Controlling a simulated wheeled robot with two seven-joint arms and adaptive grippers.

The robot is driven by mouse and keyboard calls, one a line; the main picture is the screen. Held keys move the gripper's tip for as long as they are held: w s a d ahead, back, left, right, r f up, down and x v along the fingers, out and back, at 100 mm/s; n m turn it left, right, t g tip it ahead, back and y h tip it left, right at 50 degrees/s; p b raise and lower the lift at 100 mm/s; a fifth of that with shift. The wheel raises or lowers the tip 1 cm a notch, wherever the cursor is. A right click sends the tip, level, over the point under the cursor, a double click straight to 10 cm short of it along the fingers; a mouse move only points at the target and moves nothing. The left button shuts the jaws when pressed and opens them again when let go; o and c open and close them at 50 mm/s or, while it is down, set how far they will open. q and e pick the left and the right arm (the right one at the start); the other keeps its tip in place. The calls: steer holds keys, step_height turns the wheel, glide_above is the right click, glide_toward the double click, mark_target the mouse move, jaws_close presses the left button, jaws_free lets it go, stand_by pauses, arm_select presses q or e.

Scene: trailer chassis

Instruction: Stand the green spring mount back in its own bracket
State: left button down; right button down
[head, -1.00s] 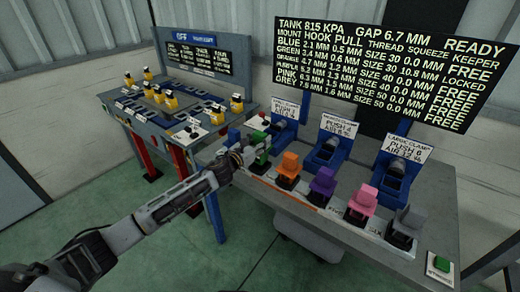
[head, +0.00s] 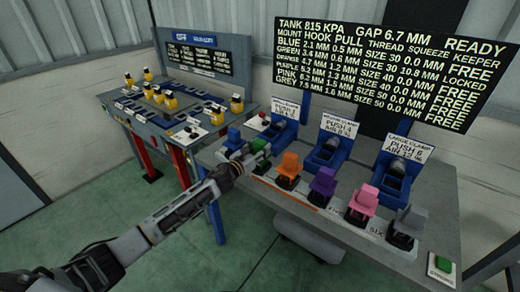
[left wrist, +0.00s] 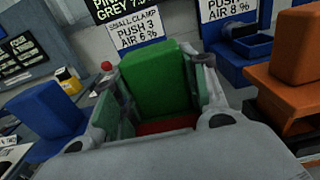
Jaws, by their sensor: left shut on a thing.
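The green spring mount (left wrist: 160,80) is a green block between the two fingers of my left gripper (left wrist: 152,98) in the left wrist view. A red surface shows below the block between the fingers. My right gripper is not in view.
A blue mount (head: 234,138) stands left of the green one, an orange mount (head: 289,165) right of it. Purple, pink and grey mounts follow. Blue clamps (head: 327,150) stand behind. A board (head: 380,70) marks green locked. A second table (head: 160,110) is left.

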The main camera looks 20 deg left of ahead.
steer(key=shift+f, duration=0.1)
arm_select(q)
steer(key=c, duration=1)
jaws_free()
steer(key=shift+c, duration=0.2)
steer(key=shift+o, duration=1.3)
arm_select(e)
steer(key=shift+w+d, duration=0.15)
arm_select(q)
steer(key=shift+v, duration=2.45)
steer(key=b, duration=0.1)
glide_toward(257, 150)
steer(key=shift+s, duration=0.2)
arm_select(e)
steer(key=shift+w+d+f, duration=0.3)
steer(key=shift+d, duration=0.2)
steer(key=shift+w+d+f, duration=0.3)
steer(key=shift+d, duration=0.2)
